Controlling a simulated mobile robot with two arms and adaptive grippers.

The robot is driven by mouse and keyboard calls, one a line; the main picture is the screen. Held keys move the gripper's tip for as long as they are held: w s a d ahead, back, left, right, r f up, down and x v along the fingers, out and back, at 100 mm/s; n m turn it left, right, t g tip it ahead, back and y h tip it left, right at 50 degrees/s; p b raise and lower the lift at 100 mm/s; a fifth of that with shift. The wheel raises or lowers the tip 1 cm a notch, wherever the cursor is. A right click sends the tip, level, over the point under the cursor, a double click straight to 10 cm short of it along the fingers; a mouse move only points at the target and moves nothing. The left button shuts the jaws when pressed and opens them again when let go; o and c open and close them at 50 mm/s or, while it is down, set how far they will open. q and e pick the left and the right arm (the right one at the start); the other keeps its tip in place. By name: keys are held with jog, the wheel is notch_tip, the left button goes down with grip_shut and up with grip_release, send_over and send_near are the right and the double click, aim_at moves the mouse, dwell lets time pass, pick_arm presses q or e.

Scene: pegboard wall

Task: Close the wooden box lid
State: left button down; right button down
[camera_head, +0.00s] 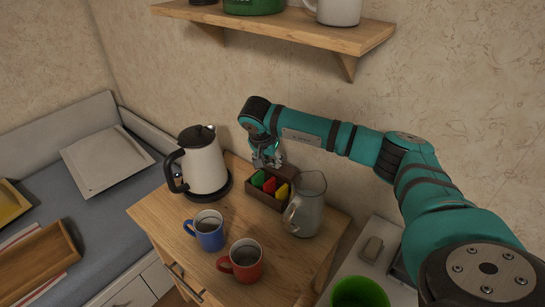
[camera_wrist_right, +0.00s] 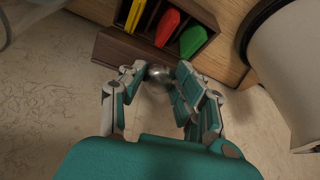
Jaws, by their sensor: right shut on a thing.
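The dark wooden box (camera_head: 257,198) stands open on the small wooden cabinet, with green, red and yellow packets in its compartments. Its lid (camera_head: 284,172) is raised along the wall side. In the right wrist view the lid (camera_wrist_right: 122,48) is a brown panel beside the open compartments (camera_wrist_right: 205,20). My right gripper (camera_head: 265,160) is at the lid, behind the box. In the wrist view my right gripper (camera_wrist_right: 160,80) is shut on the lid's round metal knob (camera_wrist_right: 158,72). The gripper hides part of the lid in the head view. My left gripper is not in view.
A white kettle (camera_head: 205,165) stands close left of the box, and a glass pitcher (camera_head: 306,210) close right. A blue mug (camera_head: 209,234) and a red mug (camera_head: 245,262) stand in front. A wooden shelf (camera_head: 290,30) hangs above. The cabinet top (camera_head: 160,210) is clear at left front.

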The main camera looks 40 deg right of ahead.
jog(key=shift+a+f, duration=0.15)
jog(key=shift+a, duration=0.15)
jog(key=c, duration=1)
grip_release()
jog(key=shift+o, duration=0.3)
jog(key=shift+d+r, duration=0.1)
jog(key=shift+r, duration=0.1)
jog(key=v, duration=1.2)
